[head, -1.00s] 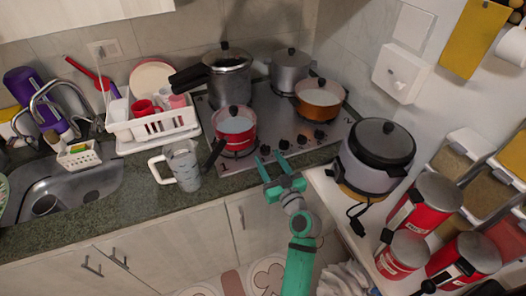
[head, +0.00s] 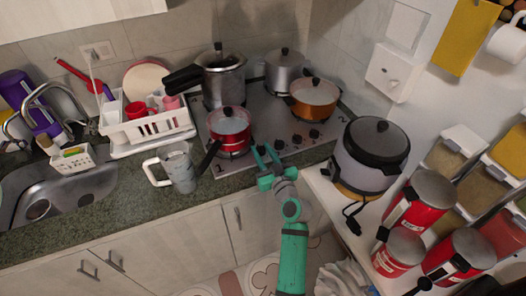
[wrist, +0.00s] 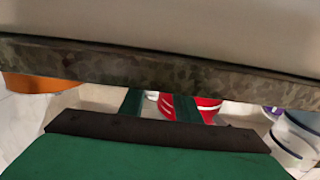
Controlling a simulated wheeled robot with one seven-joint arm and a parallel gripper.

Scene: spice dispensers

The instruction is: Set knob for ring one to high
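The hob (head: 268,114) is a grey plate set in the counter, with a row of small dark knobs (head: 297,139) along its front edge. A red pot (head: 230,126) sits on its front left ring. A mark like a "1" shows at the hob's front left corner. My gripper (head: 266,155) is at the counter's front edge by the leftmost knobs, fingers pointing at the hob, and hides part of the row. In the wrist view its two green fingers (wrist: 158,106) are apart with nothing between them. I cannot tell whether they touch a knob, nor the knobs' settings.
An orange pot (head: 313,97) and two metal pots stand on the hob. A glass mug (head: 180,167) stands left of it. A rice cooker (head: 368,158) is right of my arm. In the wrist view the counter edge (wrist: 200,76) crosses close by.

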